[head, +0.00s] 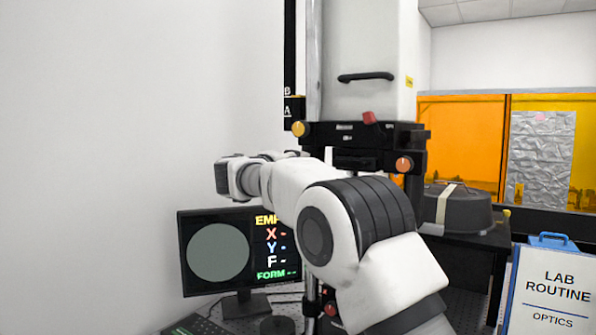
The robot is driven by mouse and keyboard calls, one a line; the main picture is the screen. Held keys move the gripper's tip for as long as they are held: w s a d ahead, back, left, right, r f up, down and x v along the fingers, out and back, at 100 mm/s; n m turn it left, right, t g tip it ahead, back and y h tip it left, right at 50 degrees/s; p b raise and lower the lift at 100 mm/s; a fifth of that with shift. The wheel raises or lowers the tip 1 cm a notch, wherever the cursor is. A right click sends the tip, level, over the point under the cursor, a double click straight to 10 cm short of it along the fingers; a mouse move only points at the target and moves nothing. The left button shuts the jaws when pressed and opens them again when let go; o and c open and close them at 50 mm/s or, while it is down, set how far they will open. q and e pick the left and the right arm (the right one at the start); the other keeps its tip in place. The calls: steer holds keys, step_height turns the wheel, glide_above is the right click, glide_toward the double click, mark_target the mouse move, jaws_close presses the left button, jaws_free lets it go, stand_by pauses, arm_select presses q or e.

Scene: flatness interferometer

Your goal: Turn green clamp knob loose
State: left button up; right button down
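No green clamp knob shows in the head view. The tall white and black instrument (368,60) stands behind my arm. Its black carriage (350,133) carries a yellow knob (298,129) at the left, a red knob (369,117) on top and an orange knob (404,164) at the right. My arm comes in from the lower right and bends up and left, its wrist in front of the instrument's left side. It hides much of the instrument's lower part. I see no fingertips of either gripper.
A monitor (219,253) stands at the lower left, with a keyboard (196,325) before it. A red knob (331,309) shows low beside my arm. A dark case (457,212) sits on a black table at the right. A "LAB ROUTINE" board (550,290) stands at the lower right.

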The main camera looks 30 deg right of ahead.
steer(key=shift+r, duration=0.25)
steer(key=c, duration=1)
jaws_free()
steer(key=shift+o, duration=1)
steer(key=shift+d+f, duration=0.15)
steer(key=shift+w+d+f, duration=0.1)
steer(key=shift+w+f, duration=0.05)
steer(key=v, duration=1.2)
steer(key=shift+f, duration=0.1)
